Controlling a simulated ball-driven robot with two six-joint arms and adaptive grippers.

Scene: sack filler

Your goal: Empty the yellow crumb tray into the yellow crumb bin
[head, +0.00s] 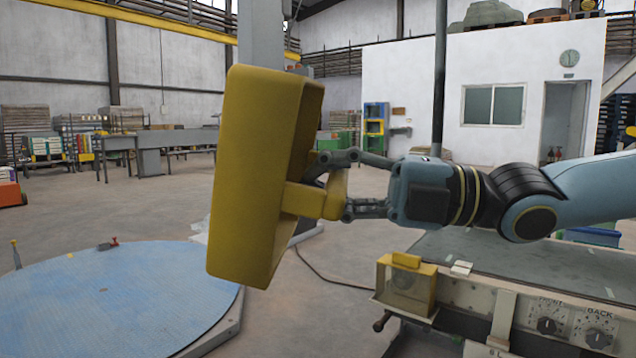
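The yellow crumb tray (245,180) is large in the middle left of the head view, lifted in the air and turned up on its edge. A broad yellow face is toward me; I cannot see whether anything is inside it. My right gripper (338,188) comes in from the right, with its dark fingers closed around the tray's yellow handle (312,200). My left gripper is out of view. I see nothing that I can clearly identify as the yellow crumb bin; the tray hides part of the floor behind it.
A machine with dials (570,325) stands at the lower right, with a yellow box (408,288) on its near corner. A round blue platform (110,300) lies at the lower left. A cable (325,275) crosses the floor between them. Grey benches (150,145) stand far back.

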